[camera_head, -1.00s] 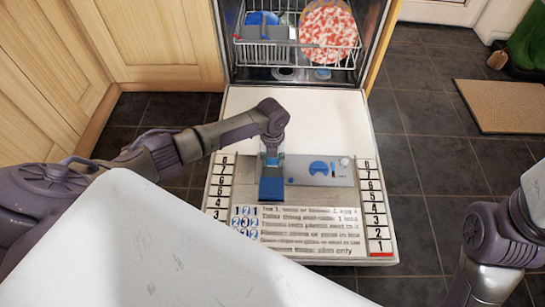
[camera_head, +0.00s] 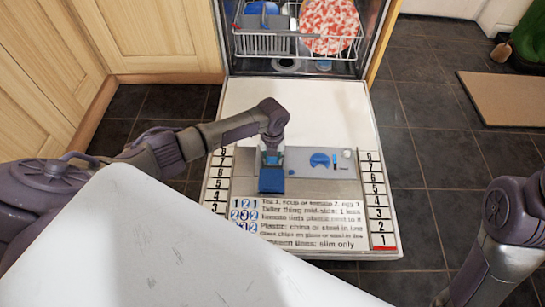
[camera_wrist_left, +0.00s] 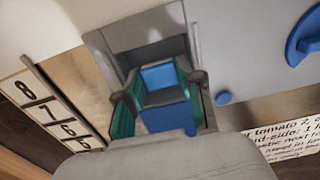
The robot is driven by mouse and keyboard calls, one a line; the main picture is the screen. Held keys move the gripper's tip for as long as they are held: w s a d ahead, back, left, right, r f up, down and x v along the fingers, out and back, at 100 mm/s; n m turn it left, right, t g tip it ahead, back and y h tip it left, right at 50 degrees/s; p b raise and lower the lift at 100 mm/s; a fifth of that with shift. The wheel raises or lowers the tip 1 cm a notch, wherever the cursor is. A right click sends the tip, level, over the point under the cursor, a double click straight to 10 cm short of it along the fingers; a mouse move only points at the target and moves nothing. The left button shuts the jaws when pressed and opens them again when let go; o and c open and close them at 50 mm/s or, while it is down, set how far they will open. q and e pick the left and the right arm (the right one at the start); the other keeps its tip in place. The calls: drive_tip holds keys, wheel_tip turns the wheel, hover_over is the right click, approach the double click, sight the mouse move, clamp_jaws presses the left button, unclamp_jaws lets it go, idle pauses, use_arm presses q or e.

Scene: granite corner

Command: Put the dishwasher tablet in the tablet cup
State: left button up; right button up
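The dishwasher tablet (camera_wrist_left: 160,76) shows in the left wrist view as a light and mid-blue block between two green finger pads. My left gripper (camera_head: 271,158) points down at the tablet cup and appears shut on the tablet. The cup (camera_wrist_left: 150,52), a grey recess in the dispenser panel (camera_head: 305,169), lies right by the fingers and is partly hidden. A dark blue flap (camera_head: 271,181), apparently the cup's lid, lies open on the near side. I cannot tell whether the tablet touches the cup floor. My right gripper is out of view.
The dispenser sits on the open dishwasher door (camera_head: 300,110), with a blue dial (camera_head: 319,160) right of the cup. Number strips and printed text cover the door's near part. The rack (camera_head: 265,45) behind holds dishes. A white surface (camera_head: 150,255) fills the near left.

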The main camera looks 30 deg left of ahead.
use_arm(q)
drive_tip(key=o, duration=0.4)
drive_tip(key=shift+o, duration=0.2)
drive_tip(key=c, duration=0.6)
drive_tip(key=shift+o, duration=0.2)
